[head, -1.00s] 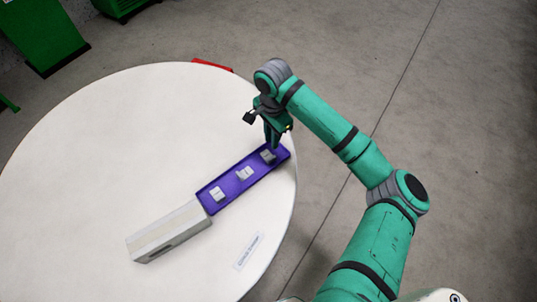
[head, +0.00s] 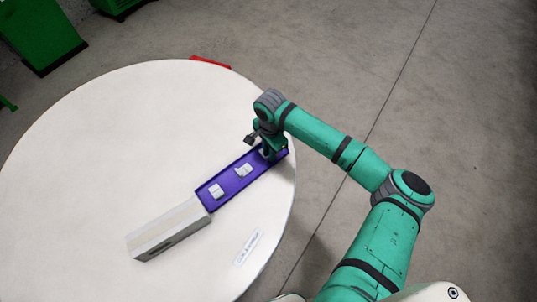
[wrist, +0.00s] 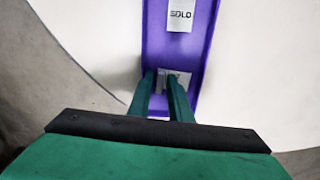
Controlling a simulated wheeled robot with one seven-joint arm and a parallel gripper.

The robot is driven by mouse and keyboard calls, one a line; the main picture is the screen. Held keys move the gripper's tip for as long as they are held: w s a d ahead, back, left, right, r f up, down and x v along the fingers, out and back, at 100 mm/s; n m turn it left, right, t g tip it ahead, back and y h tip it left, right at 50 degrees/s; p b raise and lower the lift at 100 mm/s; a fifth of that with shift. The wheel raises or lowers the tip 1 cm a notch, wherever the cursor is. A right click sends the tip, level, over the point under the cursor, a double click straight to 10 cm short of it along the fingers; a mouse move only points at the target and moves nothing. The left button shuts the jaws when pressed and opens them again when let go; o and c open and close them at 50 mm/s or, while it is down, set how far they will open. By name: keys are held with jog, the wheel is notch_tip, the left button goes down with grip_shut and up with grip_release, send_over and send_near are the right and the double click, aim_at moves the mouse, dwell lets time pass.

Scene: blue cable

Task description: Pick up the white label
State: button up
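A purple tray (head: 229,187) on the round white table holds small white labels. One white label (head: 216,191) lies at its near end and another white label (head: 243,170) lies in the middle. My gripper (head: 268,157) is down at the tray's far end, hiding what lies there in the head view. In the wrist view, my gripper (wrist: 161,76) has its two fingers apart, over a white label (wrist: 181,76) with dark print partly hidden by the right finger. I cannot tell whether they touch it. Another label (wrist: 181,14), printed "SOLO", lies farther along the tray.
A long pale box (head: 165,230) stands against the tray's near end. A flat printed strip (head: 249,248) lies near the table's right edge. A red object (head: 210,62) shows at the far edge. The table's left side is clear.

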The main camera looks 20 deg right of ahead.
grip_shut()
jog(key=shift+r, duration=0.1)
